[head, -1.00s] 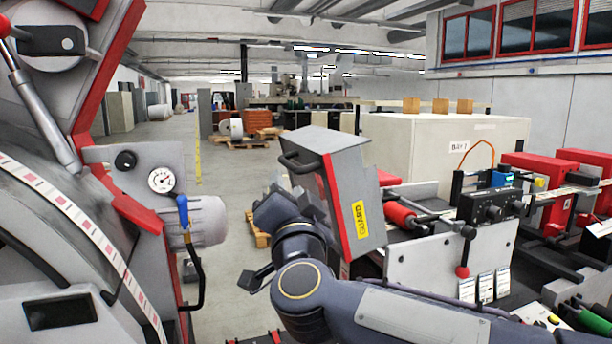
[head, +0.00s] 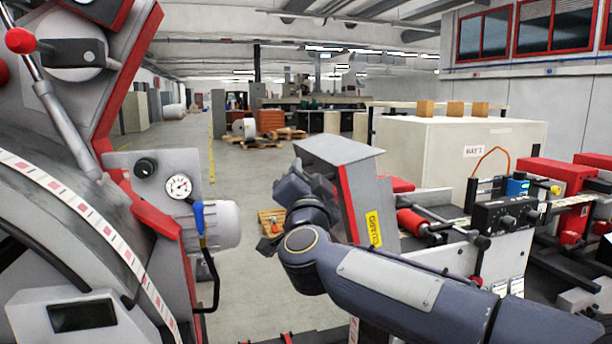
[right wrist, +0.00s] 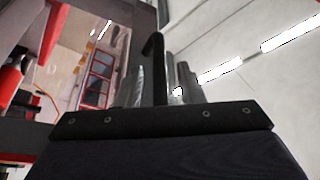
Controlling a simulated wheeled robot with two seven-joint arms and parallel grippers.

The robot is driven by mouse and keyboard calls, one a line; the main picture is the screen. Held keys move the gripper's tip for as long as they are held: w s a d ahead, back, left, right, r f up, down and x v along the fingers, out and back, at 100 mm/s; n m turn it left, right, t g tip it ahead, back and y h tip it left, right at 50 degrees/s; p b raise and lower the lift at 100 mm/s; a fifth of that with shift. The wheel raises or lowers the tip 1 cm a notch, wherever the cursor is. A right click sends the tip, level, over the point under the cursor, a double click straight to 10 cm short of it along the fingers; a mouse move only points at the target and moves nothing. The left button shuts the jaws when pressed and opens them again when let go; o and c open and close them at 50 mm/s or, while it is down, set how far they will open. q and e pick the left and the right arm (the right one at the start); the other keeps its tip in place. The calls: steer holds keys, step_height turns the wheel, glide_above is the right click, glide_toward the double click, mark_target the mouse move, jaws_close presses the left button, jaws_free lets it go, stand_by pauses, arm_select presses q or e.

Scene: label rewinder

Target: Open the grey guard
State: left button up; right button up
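The grey guard (head: 358,205) is a box-like cover with a red edge and a yellow GUARD label, right of centre in the head view. It looks upright with a slight tilt. My right gripper (head: 300,182) is at the guard's left side, its fingertips partly hidden by my wrist and the guard. In the right wrist view, the black handle bar (right wrist: 158,65) stands between the two fingers of the right gripper (right wrist: 165,88). The fingers look apart, with a narrow gap beside the bar. Contact is not clear. My left gripper is not in view.
A large machine with a pressure gauge (head: 179,186) and a white motor (head: 217,225) fills the left. The rewinder's black control box (head: 508,215) and red roller (head: 417,224) are at right. A pale cabinet (head: 450,160) stands behind. Open floor (head: 245,195) lies between.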

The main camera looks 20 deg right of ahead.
mark_target(324, 158)
jaws_close()
steer(key=d+r+m+g+p, duration=0.1)
steer(key=d+r+m+p, duration=0.1)
steer(key=d+r+p, duration=0.1)
steer(key=shift+r+h, duration=0.1)
steer(key=shift+h, duration=0.3)
steer(key=shift+d+r+m+p, duration=0.1)
steer(key=shift+d+m+p, duration=0.2)
steer(key=shift+m, duration=0.1)
jaws_free()
